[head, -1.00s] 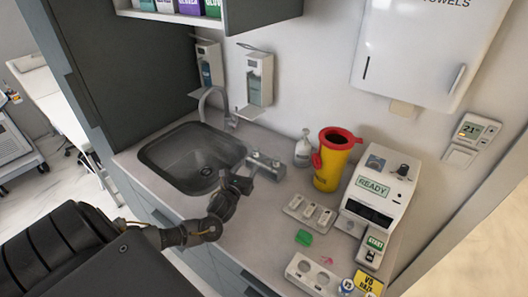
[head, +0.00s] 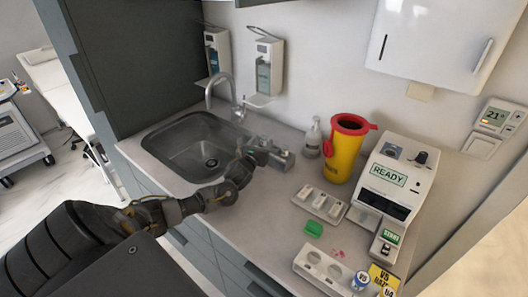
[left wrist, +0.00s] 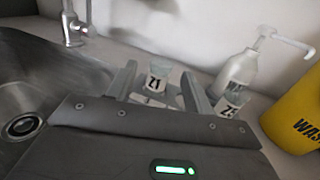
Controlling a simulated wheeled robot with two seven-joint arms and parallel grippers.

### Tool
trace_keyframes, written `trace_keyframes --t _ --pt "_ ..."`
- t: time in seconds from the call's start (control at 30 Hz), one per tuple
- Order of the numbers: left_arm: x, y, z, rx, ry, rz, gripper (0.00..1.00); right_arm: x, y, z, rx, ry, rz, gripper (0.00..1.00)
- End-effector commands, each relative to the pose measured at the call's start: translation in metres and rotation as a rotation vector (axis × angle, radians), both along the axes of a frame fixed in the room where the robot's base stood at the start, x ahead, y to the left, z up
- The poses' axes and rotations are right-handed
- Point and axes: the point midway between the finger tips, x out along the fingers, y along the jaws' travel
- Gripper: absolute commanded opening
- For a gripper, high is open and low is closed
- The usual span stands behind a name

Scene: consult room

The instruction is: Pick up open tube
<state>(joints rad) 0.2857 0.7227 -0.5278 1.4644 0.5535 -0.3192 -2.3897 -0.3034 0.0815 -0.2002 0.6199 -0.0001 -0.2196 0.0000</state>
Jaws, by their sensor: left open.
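A small grey rack (head: 281,160) stands on the counter right of the sink, partly hidden by my left gripper in the head view. In the left wrist view a clear tube labelled Z1 (left wrist: 157,83) shows between my fingers, and a second labelled tube (left wrist: 232,97) shows just right of the right finger. I cannot tell which tube is open. My left gripper (head: 253,156) is at the rack, and its fingers (left wrist: 158,84) are apart on either side of the Z1 tube. Contact cannot be made out. My right gripper is out of view.
The sink (head: 190,146) and its tap (head: 222,88) lie left of the rack. A white pump bottle (head: 313,138) and a yellow waste bin (head: 343,150) stand behind right. A slotted tray (head: 320,204), a green cap (head: 314,229) and a READY machine (head: 393,190) lie further right.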

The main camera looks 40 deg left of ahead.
Motion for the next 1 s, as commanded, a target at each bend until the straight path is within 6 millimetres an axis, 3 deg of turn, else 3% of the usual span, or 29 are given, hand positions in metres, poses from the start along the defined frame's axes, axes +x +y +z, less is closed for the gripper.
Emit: trace_keyframes --t 0.03,0.1,0.4,0.77,1.0 --pt "0.007 0.002 -0.004 0.0 -0.003 0.001 0.51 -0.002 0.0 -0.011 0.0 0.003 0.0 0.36" --pt "0.013 0.004 -0.002 0.0 -0.003 0.001 0.51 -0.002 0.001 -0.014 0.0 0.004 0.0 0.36" --pt "0.017 0.005 0.001 -0.001 0.0 0.0 0.51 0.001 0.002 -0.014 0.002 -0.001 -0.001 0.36" --pt "0.017 0.005 0.0 -0.001 0.0 0.0 0.06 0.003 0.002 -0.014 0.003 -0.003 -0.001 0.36" --pt "0.017 0.005 0.001 -0.001 0.0 0.0 0.04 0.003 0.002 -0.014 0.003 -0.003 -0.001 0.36"
